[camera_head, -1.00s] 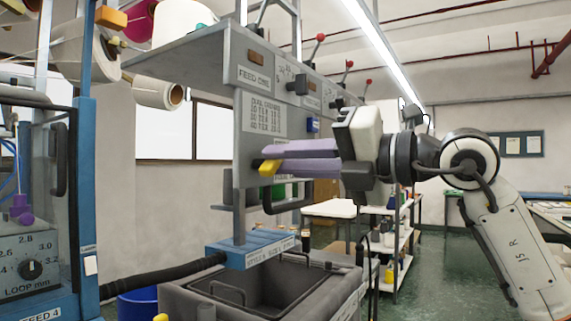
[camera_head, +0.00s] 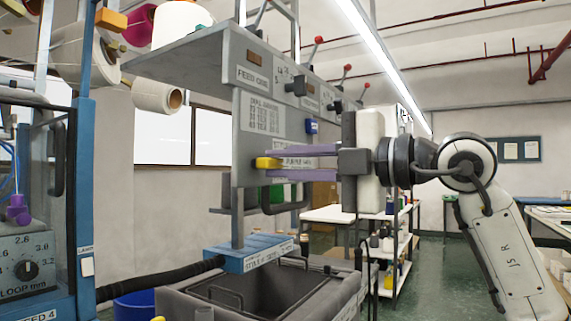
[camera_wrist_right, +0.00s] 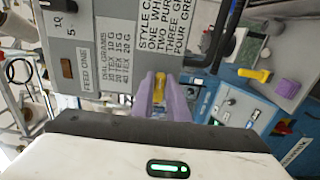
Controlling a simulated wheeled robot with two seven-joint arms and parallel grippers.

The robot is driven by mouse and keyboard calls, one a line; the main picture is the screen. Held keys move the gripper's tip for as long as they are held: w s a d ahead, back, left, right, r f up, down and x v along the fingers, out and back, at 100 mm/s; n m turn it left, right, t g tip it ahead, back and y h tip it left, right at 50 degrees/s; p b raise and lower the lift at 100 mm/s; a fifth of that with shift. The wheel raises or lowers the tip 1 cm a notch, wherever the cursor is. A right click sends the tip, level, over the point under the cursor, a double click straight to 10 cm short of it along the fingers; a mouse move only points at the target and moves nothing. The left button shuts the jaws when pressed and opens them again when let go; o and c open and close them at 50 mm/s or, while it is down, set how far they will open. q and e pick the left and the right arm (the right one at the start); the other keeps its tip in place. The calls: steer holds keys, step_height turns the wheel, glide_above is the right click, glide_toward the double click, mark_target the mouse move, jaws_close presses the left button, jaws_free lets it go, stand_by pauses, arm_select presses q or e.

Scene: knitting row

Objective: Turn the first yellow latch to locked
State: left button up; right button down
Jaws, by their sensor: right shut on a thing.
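A yellow latch (camera_head: 268,163) shows as a short bar lying level in front of the grey panel (camera_head: 262,115) in the head view. My right gripper (camera_head: 268,162) comes in from the right with its purple fingers above and below the latch, shut on it. In the right wrist view the latch (camera_wrist_right: 160,76) sits between the purple fingertips (camera_wrist_right: 160,90). What the latch is fixed to is hidden. A second yellow handle (camera_wrist_right: 256,75) stands apart, to the right in the wrist view. My left gripper is not in view.
A blue ledge (camera_head: 250,252) and a grey bin (camera_head: 270,290) lie below the gripper. A blue frame post (camera_head: 86,190) and a dial box (camera_head: 30,265) stand at the left. Open floor lies behind my arm.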

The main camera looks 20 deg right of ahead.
stand_by(0.5)
steer(key=c, duration=1.7)
jaws_free()
steer(key=shift+c, duration=0.2)
steer(key=b+v, duration=0.2)
steer(key=v, duration=0.8)
steer(key=shift+s+d, duration=0.15)
